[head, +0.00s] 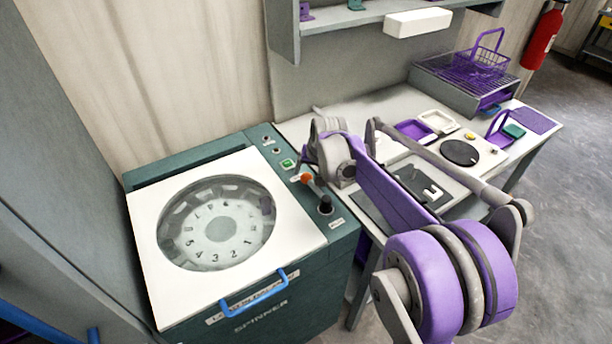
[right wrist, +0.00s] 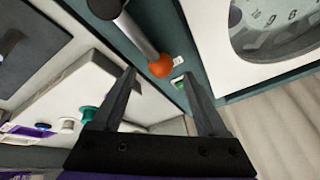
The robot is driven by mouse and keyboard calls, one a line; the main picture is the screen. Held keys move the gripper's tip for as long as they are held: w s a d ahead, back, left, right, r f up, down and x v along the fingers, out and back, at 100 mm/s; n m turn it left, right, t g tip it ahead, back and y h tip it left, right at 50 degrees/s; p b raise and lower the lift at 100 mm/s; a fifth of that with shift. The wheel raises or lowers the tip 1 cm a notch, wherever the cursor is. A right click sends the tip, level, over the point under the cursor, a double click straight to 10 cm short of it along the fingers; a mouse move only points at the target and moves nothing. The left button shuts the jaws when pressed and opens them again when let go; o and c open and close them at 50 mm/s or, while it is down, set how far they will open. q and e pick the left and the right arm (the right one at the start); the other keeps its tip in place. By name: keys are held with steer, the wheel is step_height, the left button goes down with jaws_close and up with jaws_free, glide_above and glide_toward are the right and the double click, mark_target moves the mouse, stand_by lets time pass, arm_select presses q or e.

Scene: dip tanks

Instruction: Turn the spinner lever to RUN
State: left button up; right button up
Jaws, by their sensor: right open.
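The spinner (head: 180,320) is a dark green cabinet with a white lid and a round window. Its lever, on the panel right of the lid, has a black hub (head: 326,205), a metal rod and an orange ball knob (head: 307,179). The lever points back-left from the hub. In the right wrist view the orange knob (right wrist: 160,66) lies just past and between the fingertips of my right gripper (right wrist: 160,78), which is open and empty. In the head view my right gripper (head: 308,160) is just behind the knob. Panel label lettering is too small to read.
A green button (head: 288,163) sits close to the knob; it also shows in the right wrist view (right wrist: 178,83). The lid has a blue handle (head: 255,290) and appears down. A bench (head: 350,112) with trays stands right, under a shelf (head: 345,20). Floor is free at far right.

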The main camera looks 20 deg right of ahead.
mark_target(308, 176)
steer(key=shift+x, duration=2.15)
steer(key=shift+w, duration=0.1)
jaws_close()
